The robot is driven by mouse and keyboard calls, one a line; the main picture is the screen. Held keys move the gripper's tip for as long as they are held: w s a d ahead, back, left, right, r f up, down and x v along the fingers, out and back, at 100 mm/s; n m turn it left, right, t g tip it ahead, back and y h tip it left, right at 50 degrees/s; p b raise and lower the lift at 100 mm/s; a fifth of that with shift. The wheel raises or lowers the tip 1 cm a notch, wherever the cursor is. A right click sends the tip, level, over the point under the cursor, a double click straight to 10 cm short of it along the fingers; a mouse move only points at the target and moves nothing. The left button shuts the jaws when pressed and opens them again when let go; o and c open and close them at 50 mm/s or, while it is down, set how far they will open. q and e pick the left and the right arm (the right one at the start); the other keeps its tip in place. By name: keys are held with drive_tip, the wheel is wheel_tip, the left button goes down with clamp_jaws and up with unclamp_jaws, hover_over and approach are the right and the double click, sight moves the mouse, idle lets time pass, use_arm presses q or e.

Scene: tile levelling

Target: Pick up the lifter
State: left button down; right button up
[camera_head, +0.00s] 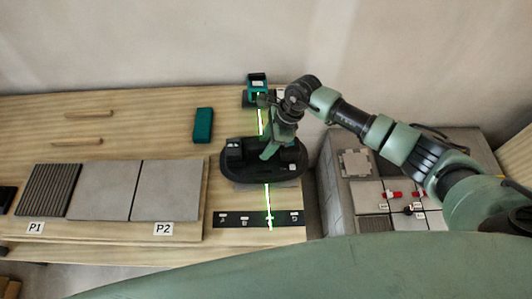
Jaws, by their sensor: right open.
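A black oval piece (262,173) with raised black parts lies at the right end of the wooden table. I take it for the lifter, or a holder with the lifter on it, but cannot tell which. My right gripper (271,150) points down over its middle, coming from the right. The gripper is open, and its fingers and arm hide part of the black piece. Whether the fingers touch it cannot be made out. My left gripper is not in view.
A teal laser device (257,79) stands behind, casting a green line forward across a labelled black strip (232,219). A teal block (203,125) and grey tiles (166,190) lie left. A grey cart (338,172) with small parts stands right.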

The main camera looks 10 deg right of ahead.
drive_tip(key=shift+f+b, duration=0.3)
drive_tip(key=shift+b, duration=0.2)
idle(0.5)
drive_tip(key=shift+c, duration=0.4)
clamp_jaws()
drive_tip(key=shift+w+r, duration=0.1)
